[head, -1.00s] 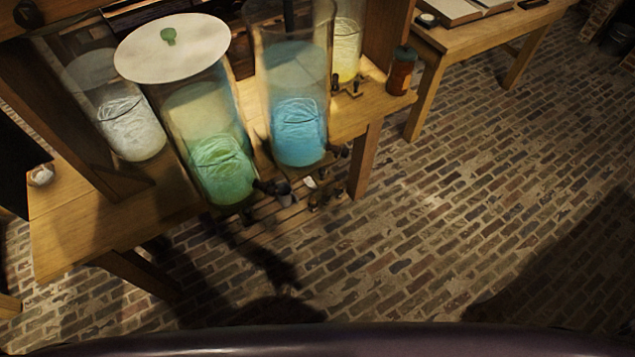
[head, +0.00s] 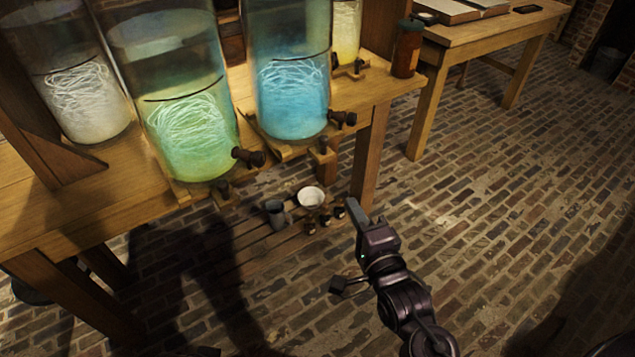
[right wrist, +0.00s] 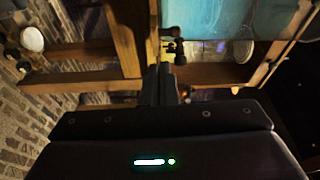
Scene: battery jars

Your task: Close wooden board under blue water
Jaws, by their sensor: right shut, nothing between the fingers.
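A tall glass jar of blue water (head: 293,100) stands near the front edge of the wooden table, with a dark tap at its lower right. A wooden board (head: 272,150) shows under it, its front edge jutting out, with a small dark knob (head: 323,146) by its right end. In the right wrist view the shut fingers (right wrist: 163,82) point towards the table edge below the blue jar (right wrist: 218,18). My left gripper is out of view.
A green-water jar (head: 190,125) stands to the left, its tap sticking out. A low slatted shelf (head: 265,250) holds a white bowl (head: 311,197) and a grey cup (head: 276,213). The table leg (head: 369,160) is near my gripper. Brick floor to the right is clear.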

